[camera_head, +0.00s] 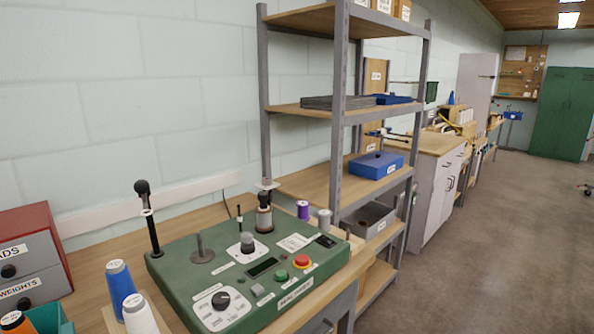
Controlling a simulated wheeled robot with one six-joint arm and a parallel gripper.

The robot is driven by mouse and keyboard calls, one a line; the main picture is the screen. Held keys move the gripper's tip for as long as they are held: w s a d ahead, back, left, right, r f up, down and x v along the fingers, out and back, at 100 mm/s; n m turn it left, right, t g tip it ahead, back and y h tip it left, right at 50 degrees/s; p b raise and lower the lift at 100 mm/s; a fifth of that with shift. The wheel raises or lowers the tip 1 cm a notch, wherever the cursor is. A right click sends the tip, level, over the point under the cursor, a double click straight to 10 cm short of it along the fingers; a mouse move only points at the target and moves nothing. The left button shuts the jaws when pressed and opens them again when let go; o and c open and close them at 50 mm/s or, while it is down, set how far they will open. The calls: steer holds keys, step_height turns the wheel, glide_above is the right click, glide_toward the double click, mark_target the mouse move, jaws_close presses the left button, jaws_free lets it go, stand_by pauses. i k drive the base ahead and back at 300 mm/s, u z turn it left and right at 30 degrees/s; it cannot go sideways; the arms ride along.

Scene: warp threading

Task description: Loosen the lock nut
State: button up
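A green bench machine (205,285) stands on the wooden bench top in the lower middle. A tall black-knobbed lever (147,215) rises at its back left, with a small white tag partway up. I cannot tell which small part is the lock nut. My gripper is not in view.
Blue and orange thread cones (119,287) and a red-and-grey drawer box (30,258) stand left of the machine. Purple and grey spools (303,210) stand behind its right end. A metal-framed shelf (340,120) rises beyond the bench. Open floor (500,240) lies right.

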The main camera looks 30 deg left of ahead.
mark_target(266, 181)
steer(key=u, duration=0.1)
steer(key=i, duration=0.7)
steer(key=u, duration=0.9)
steer(key=i, duration=0.7)
steer(key=u, duration=0.7)
